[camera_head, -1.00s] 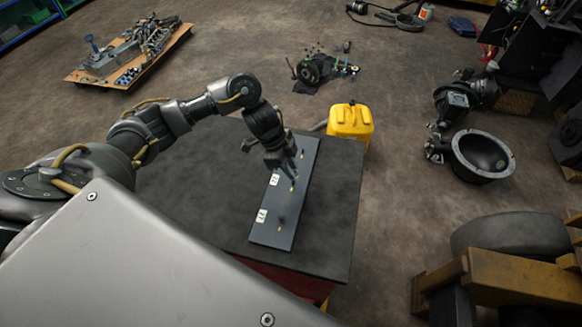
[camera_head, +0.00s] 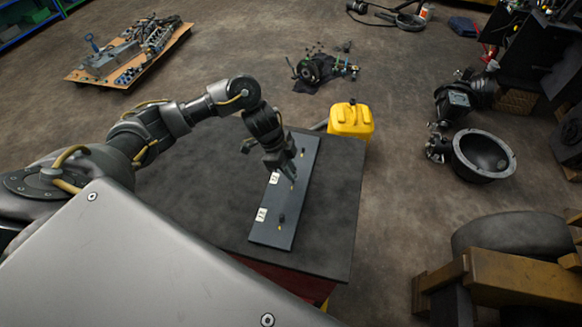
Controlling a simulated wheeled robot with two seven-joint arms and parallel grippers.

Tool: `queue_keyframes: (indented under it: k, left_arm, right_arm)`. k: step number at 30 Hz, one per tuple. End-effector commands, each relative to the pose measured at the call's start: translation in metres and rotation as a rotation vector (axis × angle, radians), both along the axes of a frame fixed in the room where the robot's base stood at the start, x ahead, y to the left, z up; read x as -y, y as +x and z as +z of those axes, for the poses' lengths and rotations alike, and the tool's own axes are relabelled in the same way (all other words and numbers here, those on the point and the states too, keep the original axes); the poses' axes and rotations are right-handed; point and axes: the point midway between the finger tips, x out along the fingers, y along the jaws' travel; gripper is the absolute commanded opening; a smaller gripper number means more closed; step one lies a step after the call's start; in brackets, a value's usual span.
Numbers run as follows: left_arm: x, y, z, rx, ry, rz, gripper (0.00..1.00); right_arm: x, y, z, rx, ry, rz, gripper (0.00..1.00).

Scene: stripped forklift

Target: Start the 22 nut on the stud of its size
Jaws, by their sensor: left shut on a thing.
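A long dark plate (camera_head: 285,215) lies on the dark table top, with two white labels, one near its middle (camera_head: 274,178) and one nearer its front (camera_head: 262,214). Their print is too small to read. A small dark stud (camera_head: 281,217) stands near the front label, with a brass-coloured spot beside it. My left gripper (camera_head: 291,176) points down over the plate beside the middle label. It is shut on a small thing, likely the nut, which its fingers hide. I cannot tell whether it touches a stud there. My right gripper is out of view.
The table top (camera_head: 205,185) is clear left of the plate. A yellow canister (camera_head: 351,121) stands beyond its far right corner. A round housing (camera_head: 483,156) and a wheel (camera_head: 510,238) lie on the floor at right.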

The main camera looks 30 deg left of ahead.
Motion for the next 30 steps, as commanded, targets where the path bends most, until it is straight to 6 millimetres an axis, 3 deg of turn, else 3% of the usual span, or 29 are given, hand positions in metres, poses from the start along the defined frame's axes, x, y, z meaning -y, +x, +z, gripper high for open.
queue_keyframes:
  k: [30]
  left_arm:
    - [0.0,0.0,-0.019,0.001,-0.001,0.0,0.05]
  right_arm:
    - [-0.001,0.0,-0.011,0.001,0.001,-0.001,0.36]
